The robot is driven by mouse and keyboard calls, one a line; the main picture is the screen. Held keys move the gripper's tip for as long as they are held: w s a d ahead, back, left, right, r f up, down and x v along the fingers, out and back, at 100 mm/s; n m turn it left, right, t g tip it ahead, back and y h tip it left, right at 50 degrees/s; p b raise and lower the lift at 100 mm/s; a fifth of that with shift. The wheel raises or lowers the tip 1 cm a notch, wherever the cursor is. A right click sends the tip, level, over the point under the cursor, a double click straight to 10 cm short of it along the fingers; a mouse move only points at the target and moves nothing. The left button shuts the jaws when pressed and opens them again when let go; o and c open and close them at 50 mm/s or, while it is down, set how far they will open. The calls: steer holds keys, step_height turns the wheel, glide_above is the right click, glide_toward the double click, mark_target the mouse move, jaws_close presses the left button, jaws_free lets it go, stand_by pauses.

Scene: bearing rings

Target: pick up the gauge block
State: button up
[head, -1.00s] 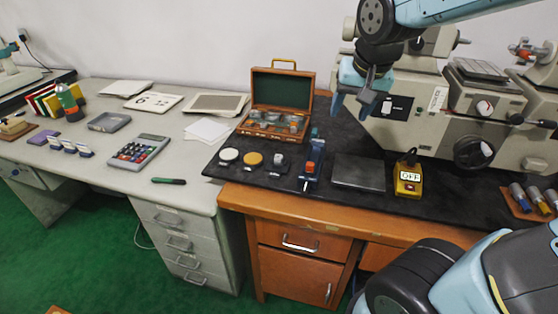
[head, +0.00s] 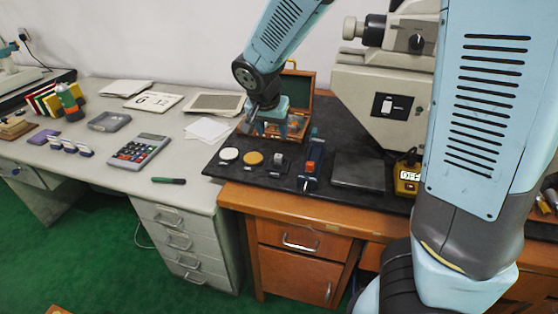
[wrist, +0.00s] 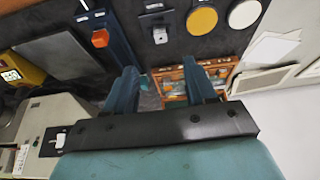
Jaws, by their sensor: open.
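A small grey metal block (head: 279,162), which looks like the gauge block, stands on the dark mat right of the yellow disc. In the wrist view the block (wrist: 160,35) shows beyond my fingertips, near the top. My gripper (head: 267,131) is in front of the open wooden case, up and slightly left of the block and apart from it. In the wrist view my gripper (wrist: 163,72) has its two blue fingers spread with nothing held between them. My gripper hides part of the case.
The wooden case (head: 308,92) stands open behind. A white disc (head: 229,154) and a yellow disc (head: 253,159) lie left of the block. A blue tool with an orange part (head: 310,168) and a dark plate (head: 358,171) lie right. A large grey machine (head: 375,100) stands behind.

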mark_target(278, 157)
steer(key=shift+x, duration=6.95)
steer(key=shift+a, duration=0.1)
steer(key=shift+s, duration=0.1)
jaws_close()
